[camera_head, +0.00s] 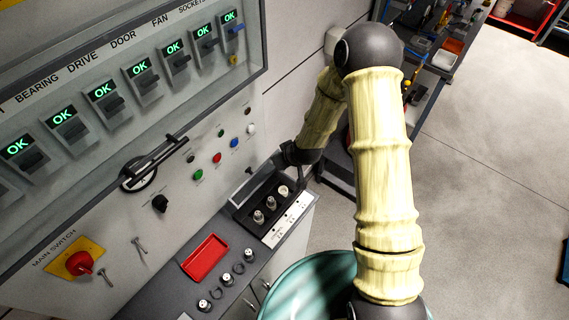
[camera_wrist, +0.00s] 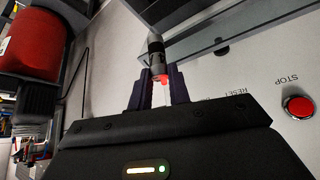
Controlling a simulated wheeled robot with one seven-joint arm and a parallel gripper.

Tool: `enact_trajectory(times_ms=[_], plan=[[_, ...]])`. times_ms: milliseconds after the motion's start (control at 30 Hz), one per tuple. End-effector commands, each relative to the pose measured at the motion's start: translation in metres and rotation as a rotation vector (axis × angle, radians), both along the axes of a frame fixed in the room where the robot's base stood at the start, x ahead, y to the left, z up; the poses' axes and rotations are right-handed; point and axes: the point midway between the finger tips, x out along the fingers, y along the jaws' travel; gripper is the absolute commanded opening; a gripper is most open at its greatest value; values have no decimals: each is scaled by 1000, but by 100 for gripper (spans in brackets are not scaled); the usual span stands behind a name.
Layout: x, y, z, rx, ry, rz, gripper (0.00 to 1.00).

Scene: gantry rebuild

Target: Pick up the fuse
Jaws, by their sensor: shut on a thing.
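My gripper (camera_wrist: 160,88) is shut on a slim fuse (camera_wrist: 157,58) in the wrist view. The fuse has a dark end, a grey band and a reddish part between the fingers; its lower part is hidden there. In the head view my gripper (camera_head: 299,175) is small and dark at the far end of the black tray (camera_head: 242,212). Several silver-topped fuses (camera_head: 258,216) stand upright in that tray. Whether the held fuse is clear of its seat I cannot tell.
The control panel (camera_head: 215,120) with buttons, a bar handle (camera_head: 160,160) and a red main switch (camera_head: 79,263) rises at left. A red tray (camera_head: 205,257) and small cylinders (camera_head: 204,305) lie on the ledge. A teal round thing (camera_head: 310,290) stands in front. Floor at right is clear.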

Motion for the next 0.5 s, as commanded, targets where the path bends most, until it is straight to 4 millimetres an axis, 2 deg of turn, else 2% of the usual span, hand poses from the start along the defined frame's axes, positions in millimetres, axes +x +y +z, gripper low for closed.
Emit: enact_trajectory(times_ms=[33, 133, 500], plan=[[0, 0, 14, -1, -2, 0, 0], [-1, 2, 23, 0, 0, 4, 0], [-1, 1, 27, 0, 1, 3, 0]])
